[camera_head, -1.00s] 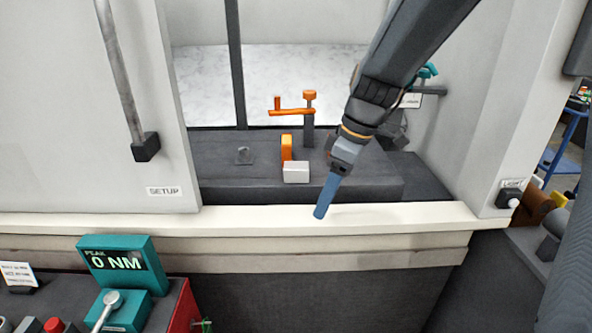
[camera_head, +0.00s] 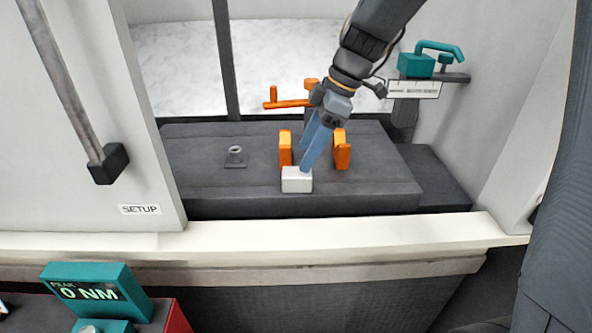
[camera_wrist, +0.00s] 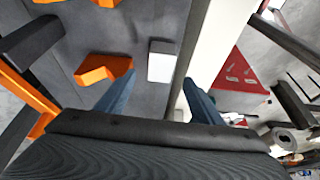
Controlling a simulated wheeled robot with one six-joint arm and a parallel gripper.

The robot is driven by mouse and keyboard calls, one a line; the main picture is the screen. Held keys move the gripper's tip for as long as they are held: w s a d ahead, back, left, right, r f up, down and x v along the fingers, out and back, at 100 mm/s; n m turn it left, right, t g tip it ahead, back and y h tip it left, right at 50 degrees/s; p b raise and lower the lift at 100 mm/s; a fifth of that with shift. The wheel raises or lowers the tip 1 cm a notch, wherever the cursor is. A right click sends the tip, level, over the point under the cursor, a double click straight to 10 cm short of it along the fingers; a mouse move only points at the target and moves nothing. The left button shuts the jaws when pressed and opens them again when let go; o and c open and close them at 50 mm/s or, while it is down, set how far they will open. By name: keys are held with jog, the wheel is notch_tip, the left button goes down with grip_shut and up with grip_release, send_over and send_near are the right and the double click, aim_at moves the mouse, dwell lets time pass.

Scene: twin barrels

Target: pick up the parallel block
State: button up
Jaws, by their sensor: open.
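The parallel block, a small light-grey block (camera_head: 297,181), sits at the front edge of the dark fixture bed (camera_head: 210,190), just in front of the left orange jaw (camera_head: 285,150). In the wrist view the block (camera_wrist: 161,62) lies beyond my fingertips, between the lines of the two fingers. My gripper (camera_head: 309,152) has blue fingers and is open and empty. In the head view its fingertips overlap the block's upper right corner. I cannot tell whether they touch it.
A second orange jaw (camera_head: 342,155) stands right of my fingers. An orange clamp with a handle (camera_head: 288,104) is behind. A small grey post (camera_head: 235,155) is at left. The cream sill (camera_head: 330,232) runs along the front. A teal tool (camera_head: 418,65) sits on a bracket at right.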

aim_at(297, 171)
jog(key=x, duration=0.2)
jog(key=shift+a+f+p, duration=0.1)
jog(key=shift+f+p, duration=0.15)
jog(key=shift+p, duration=0.1)
jog(key=shift+d+p+x, duration=0.1)
jog(key=shift+p+x, duration=0.45)
jog(key=shift+x, duration=0.7)
jog(key=shift+d+p+x, duration=0.15)
jog(key=shift+p+x, duration=0.35)
jog(key=shift+x, duration=0.8)
jog(key=shift+f, duration=0.1)
jog(key=shift+c, duration=0.4)
grip_shut()
